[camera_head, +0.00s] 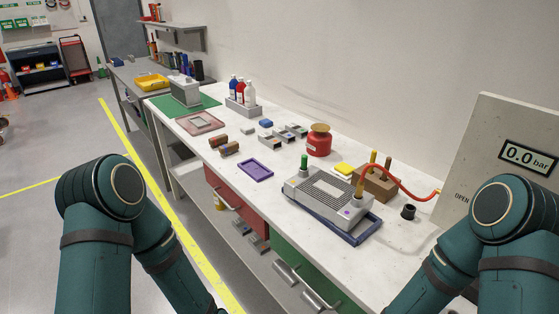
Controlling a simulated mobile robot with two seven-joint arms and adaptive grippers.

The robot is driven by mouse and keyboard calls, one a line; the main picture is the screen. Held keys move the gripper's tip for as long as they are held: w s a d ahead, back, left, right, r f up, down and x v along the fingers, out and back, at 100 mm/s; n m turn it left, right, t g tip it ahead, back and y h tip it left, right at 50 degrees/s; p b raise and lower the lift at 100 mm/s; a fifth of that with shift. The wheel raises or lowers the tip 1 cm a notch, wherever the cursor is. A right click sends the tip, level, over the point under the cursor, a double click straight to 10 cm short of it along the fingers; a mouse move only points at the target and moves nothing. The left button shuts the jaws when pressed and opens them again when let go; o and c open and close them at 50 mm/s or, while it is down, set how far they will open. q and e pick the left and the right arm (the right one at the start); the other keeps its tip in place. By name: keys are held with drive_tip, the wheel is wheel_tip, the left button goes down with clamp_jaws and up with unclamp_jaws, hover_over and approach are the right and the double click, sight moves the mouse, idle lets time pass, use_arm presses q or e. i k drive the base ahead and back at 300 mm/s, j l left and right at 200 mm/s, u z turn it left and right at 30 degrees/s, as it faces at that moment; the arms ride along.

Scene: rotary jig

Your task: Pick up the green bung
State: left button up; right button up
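The green bung (304,161) is a small upright green plug at the back left corner of the grey ribbed device (326,196). The device lies on a dark blue tray (364,234) on the white bench. The front of the bung is unobstructed. My two arms come in from the lower left and lower right, well apart from the bung. Both grippers are outside the picture.
A red hose (405,188) arches from the device's brass fitting to the gauge panel (500,150). A wooden block (378,186) with pegs, a black cup (408,212), a red canister (319,142) and a purple frame (255,170) are nearby. Bare bench lies front left of the device.

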sight(305, 158)
drive_tip(key=i+j, duration=0.15)
drive_tip(key=j, duration=0.2)
drive_tip(key=i+j+z, duration=0.1)
drive_tip(key=j, duration=0.2)
drive_tip(key=i+j, duration=0.15)
drive_tip(key=j, duration=0.2)
drive_tip(key=i+j, duration=0.15)
drive_tip(key=j, duration=0.2)
drive_tip(key=i+j+z, duration=0.1)
drive_tip(key=j, duration=0.2)
